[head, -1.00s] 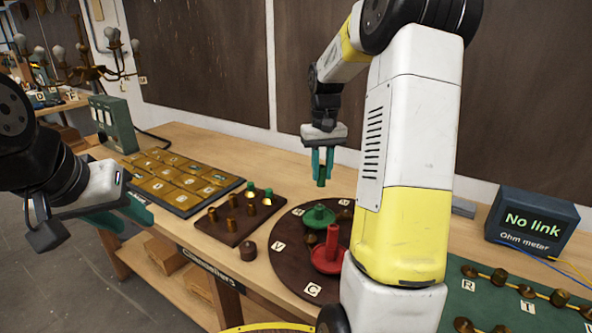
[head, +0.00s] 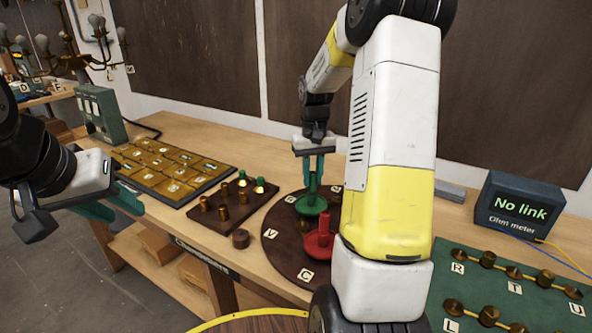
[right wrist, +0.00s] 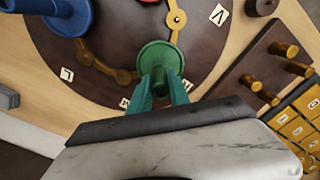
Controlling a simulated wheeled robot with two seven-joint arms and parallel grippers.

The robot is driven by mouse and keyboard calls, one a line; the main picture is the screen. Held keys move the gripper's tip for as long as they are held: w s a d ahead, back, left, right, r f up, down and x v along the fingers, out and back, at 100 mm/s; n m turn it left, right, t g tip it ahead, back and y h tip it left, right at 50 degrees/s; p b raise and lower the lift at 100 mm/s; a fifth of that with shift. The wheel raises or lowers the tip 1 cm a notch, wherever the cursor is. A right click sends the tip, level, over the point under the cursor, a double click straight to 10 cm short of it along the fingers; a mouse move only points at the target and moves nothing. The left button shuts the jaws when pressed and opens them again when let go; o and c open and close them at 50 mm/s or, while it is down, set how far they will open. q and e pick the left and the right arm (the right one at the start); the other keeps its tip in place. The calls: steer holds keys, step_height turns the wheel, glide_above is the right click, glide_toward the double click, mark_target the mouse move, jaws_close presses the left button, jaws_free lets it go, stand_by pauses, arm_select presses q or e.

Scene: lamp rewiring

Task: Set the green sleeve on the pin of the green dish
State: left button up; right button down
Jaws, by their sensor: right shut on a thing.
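The green dish (head: 311,206) sits on the dark round board (head: 285,256), behind the red dish. My right gripper (head: 313,183) points down right over the green dish, shut on the green sleeve, which is mostly hidden between its fingers. In the right wrist view, the green sleeve (right wrist: 160,82) shows between the fingers (right wrist: 161,98), with the green dish (right wrist: 158,54) at its far end. The pin is hidden, and I cannot tell whether the sleeve is around it. My left gripper (head: 122,205) is empty, its fingers apart, left of the bench.
A red sleeve stands on the red dish (head: 318,244) close in front. A blue dish (right wrist: 72,14) shows in the right wrist view. A peg block (head: 232,206) and a tray of brass plates (head: 165,172) lie to the left. The ohm meter (head: 520,207) reads "No link".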

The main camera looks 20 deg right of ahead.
mark_target(312, 173)
steer(key=shift+f, duration=0.6)
steer(key=c, duration=1.1)
jaws_free()
steer(key=shift+c, duration=0.2)
step_height(312, 173, up, 8)
steer(key=shift+f, duration=0.25)
steer(key=shift+r, duration=0.2)
